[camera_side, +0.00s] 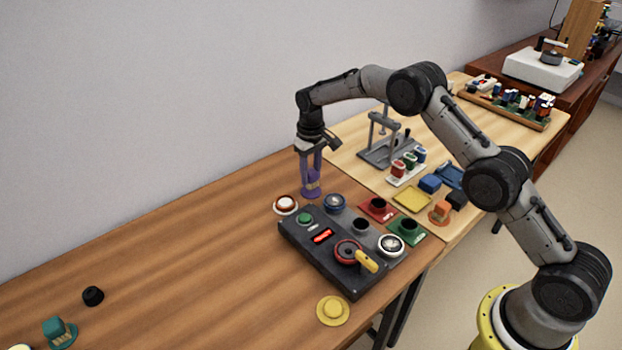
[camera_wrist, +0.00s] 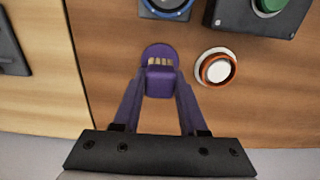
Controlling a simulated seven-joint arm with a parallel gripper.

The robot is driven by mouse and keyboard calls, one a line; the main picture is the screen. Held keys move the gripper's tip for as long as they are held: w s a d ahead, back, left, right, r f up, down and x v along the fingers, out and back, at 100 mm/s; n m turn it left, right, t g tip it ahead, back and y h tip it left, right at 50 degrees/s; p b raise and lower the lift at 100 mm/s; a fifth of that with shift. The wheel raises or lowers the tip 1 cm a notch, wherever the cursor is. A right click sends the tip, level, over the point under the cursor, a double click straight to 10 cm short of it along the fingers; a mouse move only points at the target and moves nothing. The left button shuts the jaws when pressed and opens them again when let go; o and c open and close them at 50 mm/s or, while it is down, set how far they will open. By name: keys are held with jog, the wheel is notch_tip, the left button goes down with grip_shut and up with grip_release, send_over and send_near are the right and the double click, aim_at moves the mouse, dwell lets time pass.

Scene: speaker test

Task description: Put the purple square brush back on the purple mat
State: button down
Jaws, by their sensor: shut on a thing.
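The purple square brush (camera_wrist: 160,74), a small purple block with a tan patterned patch at its far side, is between the fingertips in the wrist view. It also shows low between the fingers in the side view (camera_side: 313,184). My gripper (camera_side: 312,178) has long purple fingers, points down and is shut on the brush. The fingers also show in the wrist view (camera_wrist: 160,86). A purple round disc (camera_wrist: 158,49), which looks like the purple mat, lies just beyond and under the brush. I cannot tell whether the brush touches it. The fingers and brush hide part of it.
A red and white round button (camera_side: 286,204) is close by. A blue round piece (camera_side: 335,203) and a dark control panel (camera_side: 318,262) stand at the front right. Red (camera_side: 377,209) and green (camera_side: 408,229) mats lie further right. The brown table to the left is mostly clear.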

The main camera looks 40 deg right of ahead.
jog(key=shift+f, duration=0.95)
jog(key=shift+f, duration=0.2)
jog(key=shift+c, duration=2.2)
grip_release()
